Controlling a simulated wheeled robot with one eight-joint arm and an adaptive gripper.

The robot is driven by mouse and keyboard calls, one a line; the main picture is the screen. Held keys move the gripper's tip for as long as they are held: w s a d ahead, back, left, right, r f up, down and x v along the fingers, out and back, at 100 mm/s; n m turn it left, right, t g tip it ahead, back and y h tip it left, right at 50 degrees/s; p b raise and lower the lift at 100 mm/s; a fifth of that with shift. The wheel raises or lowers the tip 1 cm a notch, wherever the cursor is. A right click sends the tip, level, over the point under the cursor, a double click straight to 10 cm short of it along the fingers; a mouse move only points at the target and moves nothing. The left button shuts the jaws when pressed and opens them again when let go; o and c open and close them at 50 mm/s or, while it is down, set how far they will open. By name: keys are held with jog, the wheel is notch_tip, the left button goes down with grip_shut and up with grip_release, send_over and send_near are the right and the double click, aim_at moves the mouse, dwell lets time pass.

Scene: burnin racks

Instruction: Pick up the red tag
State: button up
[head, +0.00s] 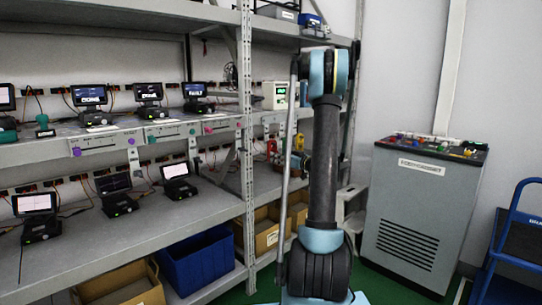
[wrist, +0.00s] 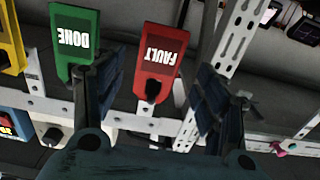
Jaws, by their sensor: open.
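The red tag (wrist: 160,58), marked FAULT, hangs in the upper middle of the wrist view, its lettering upside down there. A black knob or peg shows at its lower end. My gripper (wrist: 157,78) is open, with one dark finger on each side of the red tag's lower part. The tag appears between the fingers in the picture; I cannot tell how deep it is between them. Nothing is held. In the head view my arm covers much of the area around the gripper, and the tag cannot be made out clearly.
A green DONE tag (wrist: 76,42) hangs just left of the red one, close to the left finger. A yellow tag (wrist: 10,42) is further left. A perforated metal upright (wrist: 215,60) stands near the right finger. Shelves with testers (head: 90,97) fill the head view's left.

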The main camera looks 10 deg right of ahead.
aim_at(272, 150)
jog(key=shift+x, duration=3.2)
jog(key=shift+d, duration=0.1)
jog(key=c, duration=1)
